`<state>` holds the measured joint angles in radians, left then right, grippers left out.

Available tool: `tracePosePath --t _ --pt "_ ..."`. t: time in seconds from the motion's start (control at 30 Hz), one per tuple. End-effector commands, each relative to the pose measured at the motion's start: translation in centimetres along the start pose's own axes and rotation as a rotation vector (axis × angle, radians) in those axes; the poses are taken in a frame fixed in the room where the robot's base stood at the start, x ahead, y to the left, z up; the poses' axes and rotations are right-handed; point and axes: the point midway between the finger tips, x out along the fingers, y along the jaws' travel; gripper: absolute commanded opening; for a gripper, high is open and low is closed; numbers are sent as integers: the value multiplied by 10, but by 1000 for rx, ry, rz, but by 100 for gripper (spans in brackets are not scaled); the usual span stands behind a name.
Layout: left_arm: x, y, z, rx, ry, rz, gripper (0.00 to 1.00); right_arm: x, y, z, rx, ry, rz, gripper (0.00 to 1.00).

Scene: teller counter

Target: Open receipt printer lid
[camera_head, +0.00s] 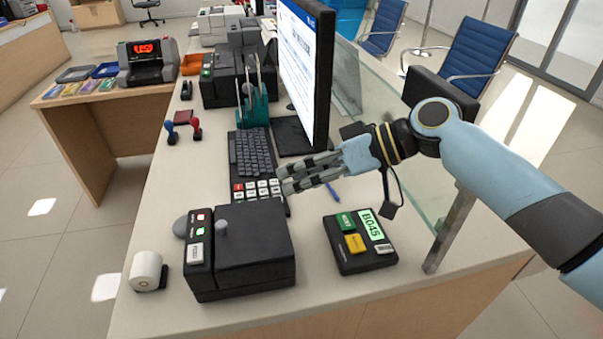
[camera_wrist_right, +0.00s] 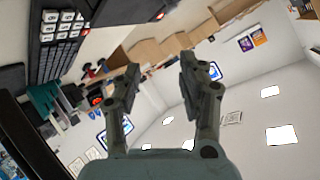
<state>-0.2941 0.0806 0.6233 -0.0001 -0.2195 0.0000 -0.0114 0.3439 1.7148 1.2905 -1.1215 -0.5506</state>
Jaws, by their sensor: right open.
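The black receipt printer (camera_head: 250,240) sits on the near part of the counter in the head view. Its lid looks shut, with a small grey knob (camera_head: 221,227) and a panel of red, green and white buttons (camera_head: 199,236) at its left side. My right gripper (camera_head: 283,180) reaches in from the right, above the number pad, beyond the printer and apart from it. Its fingers also show in the wrist view (camera_wrist_right: 160,68), spread with nothing between them. My left gripper does not show.
A paper roll (camera_head: 146,270) stands left of the printer. A ticket device (camera_head: 359,241) lies to its right. The keyboard (camera_head: 251,157), monitor (camera_head: 307,75) and a glass panel (camera_head: 410,150) stand behind and to the right. Bare counter (camera_head: 150,215) lies left of the printer.

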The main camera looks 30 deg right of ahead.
Motion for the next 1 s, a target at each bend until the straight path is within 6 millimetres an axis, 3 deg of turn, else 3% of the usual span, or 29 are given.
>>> tracePosePath --t 0.33,0.8,1.0 --pt "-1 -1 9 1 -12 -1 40 -3 -4 -7 -3 3 -2 44" --pt "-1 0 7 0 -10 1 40 -43 -45 -67 -5 3 0 44" --pt "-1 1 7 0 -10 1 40 -48 -50 -74 -1 2 -1 44"
